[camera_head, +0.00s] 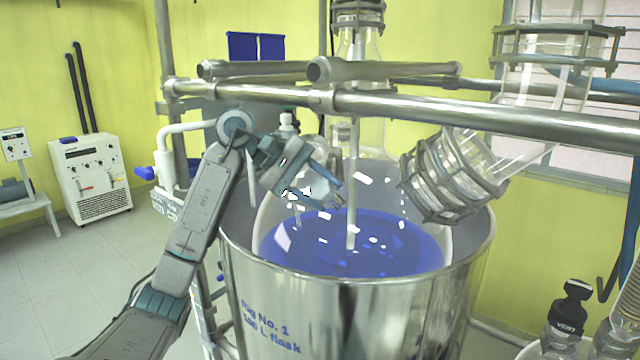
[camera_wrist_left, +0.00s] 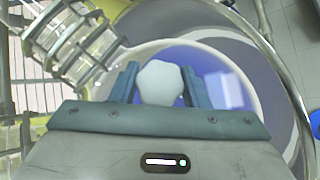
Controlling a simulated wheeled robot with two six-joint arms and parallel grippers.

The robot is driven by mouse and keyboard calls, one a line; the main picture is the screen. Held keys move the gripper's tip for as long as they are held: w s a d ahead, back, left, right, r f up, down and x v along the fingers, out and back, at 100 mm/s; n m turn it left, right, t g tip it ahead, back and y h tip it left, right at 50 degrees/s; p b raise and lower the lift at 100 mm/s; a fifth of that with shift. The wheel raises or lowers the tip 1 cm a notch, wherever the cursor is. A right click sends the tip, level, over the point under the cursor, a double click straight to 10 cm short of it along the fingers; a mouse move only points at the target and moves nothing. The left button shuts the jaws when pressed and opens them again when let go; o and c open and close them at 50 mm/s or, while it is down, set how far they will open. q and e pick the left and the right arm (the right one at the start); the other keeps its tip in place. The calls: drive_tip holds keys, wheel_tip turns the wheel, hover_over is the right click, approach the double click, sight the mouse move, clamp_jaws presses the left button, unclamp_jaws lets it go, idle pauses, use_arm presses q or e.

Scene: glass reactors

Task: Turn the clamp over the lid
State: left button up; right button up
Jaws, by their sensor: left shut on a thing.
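My left gripper (camera_head: 333,192) reaches in from the left over the steel vessel, in front of the glass flask (camera_head: 385,185) with blue liquid. In the left wrist view its two blue-grey fingers (camera_wrist_left: 160,88) are shut on a pale, rounded piece (camera_wrist_left: 160,80). Whether this piece is the clamp or part of it, I cannot tell. In the head view the gripper hides most of what it holds. I cannot clearly make out a lid under it. My right gripper is not in view.
A steel vessel (camera_head: 350,310) surrounds the flask. A thick steel rail (camera_head: 480,112) crosses above the gripper. A glass side neck with a ringed metal coupling (camera_head: 445,180) is to its right. A stirrer shaft (camera_head: 352,200) stands in the flask.

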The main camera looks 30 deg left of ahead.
sight(315, 187)
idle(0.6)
use_arm(q)
drive_tip(key=o, duration=1)
drive_tip(key=shift+c, duration=0.2)
drive_tip(key=shift+s+a+r, duration=0.15)
drive_tip(key=shift+a, duration=0.15)
drive_tip(key=b+v, duration=0.3)
drive_tip(key=v, duration=0.3)
drive_tip(key=shift+r, duration=0.1)
drive_tip(key=shift+s+a+r, duration=0.1)
drive_tip(key=shift+a+r, duration=0.05)
drive_tip(key=shift+r, duration=0.15)
drive_tip(key=shift+f, duration=0.15)
